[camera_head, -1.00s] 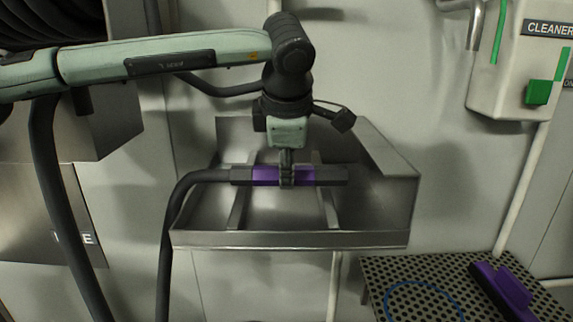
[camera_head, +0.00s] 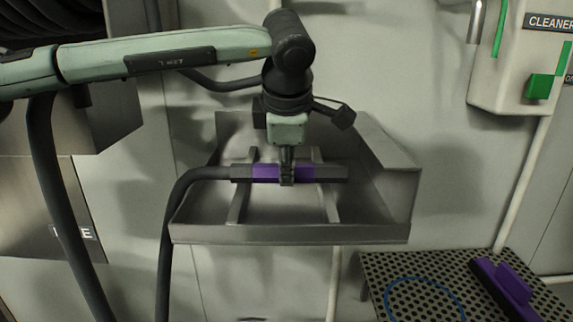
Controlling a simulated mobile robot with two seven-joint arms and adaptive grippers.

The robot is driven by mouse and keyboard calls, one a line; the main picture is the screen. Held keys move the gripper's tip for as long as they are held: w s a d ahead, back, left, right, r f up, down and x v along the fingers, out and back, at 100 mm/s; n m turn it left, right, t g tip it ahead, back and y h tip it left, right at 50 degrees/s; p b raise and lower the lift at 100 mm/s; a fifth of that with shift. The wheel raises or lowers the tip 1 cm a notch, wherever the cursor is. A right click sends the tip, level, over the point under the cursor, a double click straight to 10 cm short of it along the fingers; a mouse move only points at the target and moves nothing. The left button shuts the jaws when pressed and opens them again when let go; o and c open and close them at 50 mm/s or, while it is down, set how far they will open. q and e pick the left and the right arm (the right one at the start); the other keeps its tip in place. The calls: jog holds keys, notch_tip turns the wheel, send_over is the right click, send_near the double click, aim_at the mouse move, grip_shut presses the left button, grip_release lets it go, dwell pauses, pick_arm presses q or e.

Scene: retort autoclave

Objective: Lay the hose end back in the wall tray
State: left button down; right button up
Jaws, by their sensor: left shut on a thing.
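The hose end (camera_head: 265,173) is a dark horizontal nozzle with a purple band. It shows in the head view over the wall tray (camera_head: 290,234), a grey metal tray with crossing support bars. My left gripper (camera_head: 287,178) comes down from above and is shut around the purple band. The hose end lies across the line of the bars; whether it touches them I cannot tell. The black hose (camera_head: 168,235) leaves its left end and hangs down over the tray's left side. My right gripper is not in view.
A perforated table (camera_head: 380,268) at the lower right bears a purple-handled tool (camera_head: 507,288) and a blue ring (camera_head: 425,281). A white cleaner dispenser (camera_head: 505,75) hangs on the wall at upper right. A thick dark hose (camera_head: 45,170) hangs at left.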

pick_arm(q)
jog(key=c, duration=1.1)
grip_release()
jog(key=shift+c, duration=0.2)
jog(key=shift+f, duration=0.1)
